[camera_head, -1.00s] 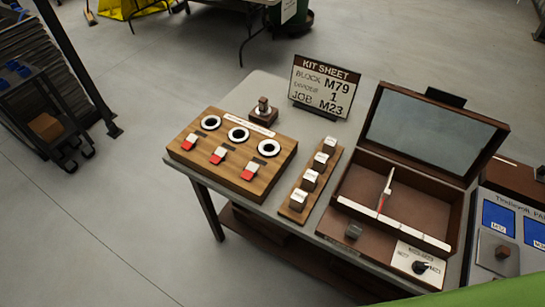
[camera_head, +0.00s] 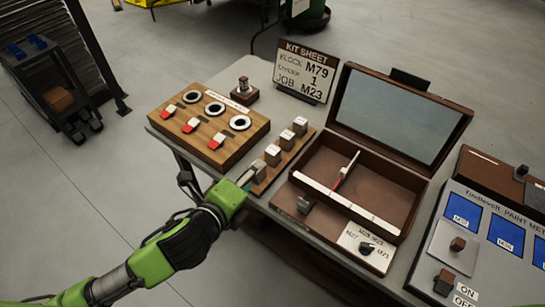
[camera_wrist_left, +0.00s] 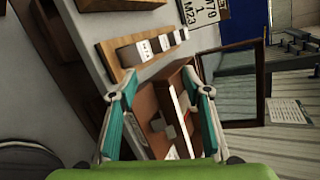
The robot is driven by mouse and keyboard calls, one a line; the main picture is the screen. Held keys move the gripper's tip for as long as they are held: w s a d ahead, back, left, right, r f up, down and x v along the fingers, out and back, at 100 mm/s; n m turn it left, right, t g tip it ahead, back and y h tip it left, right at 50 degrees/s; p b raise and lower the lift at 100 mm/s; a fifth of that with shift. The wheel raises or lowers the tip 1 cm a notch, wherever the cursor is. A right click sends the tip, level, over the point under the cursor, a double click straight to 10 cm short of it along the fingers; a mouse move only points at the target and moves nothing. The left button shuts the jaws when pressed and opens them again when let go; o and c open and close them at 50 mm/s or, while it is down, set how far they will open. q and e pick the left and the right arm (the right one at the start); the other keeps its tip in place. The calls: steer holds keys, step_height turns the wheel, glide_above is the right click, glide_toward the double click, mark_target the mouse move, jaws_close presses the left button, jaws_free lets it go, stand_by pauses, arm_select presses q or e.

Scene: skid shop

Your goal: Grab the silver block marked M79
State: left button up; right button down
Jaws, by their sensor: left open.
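Several silver-grey blocks with white labelled tops stand in a row on a wooden strip (camera_head: 262,184). The nearest block (camera_head: 258,169) and the farthest block (camera_head: 300,125) show in the head view. The labels are too small to tell which block is M79. The row also shows in the left wrist view, with the end block (camera_wrist_left: 127,56) beyond the fingers. My left gripper (camera_head: 246,181) is at the table's front edge, close to the near end of the strip. Its two fingers (camera_wrist_left: 160,93) are apart with no block between them. My right gripper is not in view.
A kit sheet (camera_head: 305,72) reads block M79 and job M23. An open brown case (camera_head: 398,190) with a pen-like tool (camera_head: 346,170) stands right of the strip. A wooden board (camera_head: 240,143) with rings and red-white switches is at left. A paint meter panel (camera_head: 455,215) is at right.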

arm_select(q)
steer(key=m, duration=0.3)
steer(key=m+h, duration=0.3)
steer(key=m, duration=1.1)
glide_toward(270, 152)
steer(key=shift+g, duration=0.3)
steer(key=x, duration=0.6)
steer(key=shift+s+d+r+p, duration=0.15)
steer(key=shift+d+r+p, duration=0.1)
steer(key=shift+p, duration=0.1)
steer(key=shift+a+x, duration=0.15)
steer(key=shift+x, duration=1.15)
steer(key=shift+a+x, duration=0.15)
steer(key=shift+x, duration=1.15)
steer(key=shift+a+f, duration=0.1)
jaws_close()
